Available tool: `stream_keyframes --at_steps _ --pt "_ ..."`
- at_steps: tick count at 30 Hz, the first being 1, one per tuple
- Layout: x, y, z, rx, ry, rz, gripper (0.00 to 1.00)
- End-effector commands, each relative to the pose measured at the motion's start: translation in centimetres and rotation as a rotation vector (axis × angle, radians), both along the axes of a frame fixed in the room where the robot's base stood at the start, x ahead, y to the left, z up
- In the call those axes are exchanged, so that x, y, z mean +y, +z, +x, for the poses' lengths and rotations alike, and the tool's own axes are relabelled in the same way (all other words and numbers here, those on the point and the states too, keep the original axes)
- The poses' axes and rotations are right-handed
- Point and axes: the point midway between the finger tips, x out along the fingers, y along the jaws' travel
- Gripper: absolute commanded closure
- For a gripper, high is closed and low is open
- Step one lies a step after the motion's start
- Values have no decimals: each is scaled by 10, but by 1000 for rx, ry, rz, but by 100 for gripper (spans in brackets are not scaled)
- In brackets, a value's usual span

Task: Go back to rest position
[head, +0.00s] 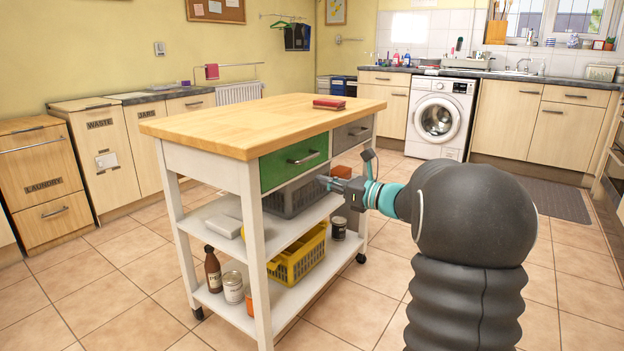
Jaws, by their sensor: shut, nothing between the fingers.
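My gripper (325,183) is at the right side of the kitchen trolley (215,140), level with the space between its drawers and its upper shelf. It is small in the head view, and its fingers look closed with nothing held. My arm comes from the lower right and covers part of the floor. A green drawer (293,162) and a grey drawer (352,134) sit under the wooden top, both shut. A grey crate (296,197) stands on the upper shelf close to the fingertips. I cannot tell whether the fingers touch the crate or the reddish thing (342,172) behind them.
A red book (329,103) lies on the trolley top. The lower shelf holds a yellow crate (298,258), a brown bottle (213,270) and tins. A washing machine (440,118) and cabinets line the back. Tiled floor (375,290) lies open right of the trolley.

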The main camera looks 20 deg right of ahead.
Motion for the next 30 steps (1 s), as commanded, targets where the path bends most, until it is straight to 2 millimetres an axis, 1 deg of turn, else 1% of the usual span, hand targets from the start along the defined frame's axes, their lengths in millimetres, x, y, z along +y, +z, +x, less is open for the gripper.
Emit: stream_keyframes --at_steps 3,8,11,12,13,14,17,18,20,22,25,29,30 --pt "-5 0 -6 0 -2 0 100" --pt "-7 0 -8 -6 -3 -8 100" --pt "-8 -1 -7 -32 -7 -51 100" --pt "-8 -5 -7 -42 -5 -92 100" --pt "-7 -10 -8 -47 2 -137 100" --pt "-5 -20 -11 -44 14 -190 100" --pt "3 -62 -25 -16 81 -368 100" --pt "7 -77 -34 -6 118 -442 100" --pt "13 -96 -51 1 179 -562 100" --pt "25 -113 -75 -2 269 -709 100" --pt "44 -131 -114 -26 426 -927 100" --pt "66 -144 -169 -94 656 -1207 100" --pt "71 -146 -187 -120 729 -1291 100"
